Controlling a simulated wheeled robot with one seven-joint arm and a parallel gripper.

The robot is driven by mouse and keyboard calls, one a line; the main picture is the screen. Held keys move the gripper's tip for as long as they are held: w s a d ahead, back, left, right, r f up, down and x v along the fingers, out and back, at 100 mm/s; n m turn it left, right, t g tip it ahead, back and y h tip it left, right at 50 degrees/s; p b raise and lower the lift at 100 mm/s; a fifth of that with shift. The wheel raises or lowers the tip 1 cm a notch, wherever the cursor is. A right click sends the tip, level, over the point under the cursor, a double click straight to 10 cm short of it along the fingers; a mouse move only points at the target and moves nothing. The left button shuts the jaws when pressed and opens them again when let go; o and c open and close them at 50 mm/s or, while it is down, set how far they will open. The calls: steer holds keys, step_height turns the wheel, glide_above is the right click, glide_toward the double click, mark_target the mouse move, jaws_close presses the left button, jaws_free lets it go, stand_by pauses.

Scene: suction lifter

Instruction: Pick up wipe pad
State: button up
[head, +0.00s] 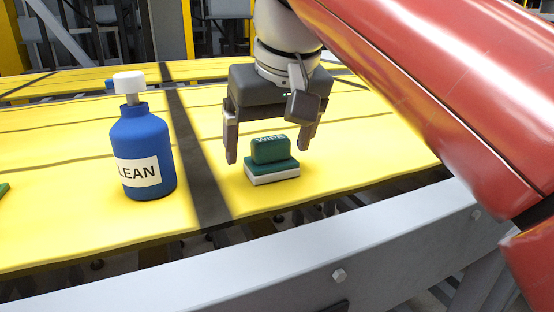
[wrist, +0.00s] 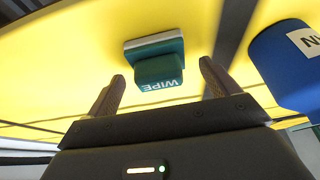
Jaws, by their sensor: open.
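The wipe pad (head: 271,158) is a green block with a raised grip lettered "WIPE" and a pale base. It rests flat on the yellow surface. In the wrist view the wipe pad (wrist: 156,62) lies just beyond the fingertips, roughly centred between them. My gripper (head: 270,152) is open and empty, pointing down, with a finger to either side of the pad in the head view. Both fingers also show in the wrist view (wrist: 163,78). I see no contact between the fingers and the pad.
A dark stripe crosses the yellow surface (head: 80,215) between bottle and pad. A grey metal beam (head: 270,262) runs along the front.

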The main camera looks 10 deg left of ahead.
mark_target(268, 137)
steer(key=shift+x, duration=0.95)
steer(key=shift+c, duration=0.2)
steer(key=c, duration=1)
steer(key=shift+r, duration=0.1)
steer(key=shift+r+p, duration=0.3)
steer(key=shift+r, duration=4.6)
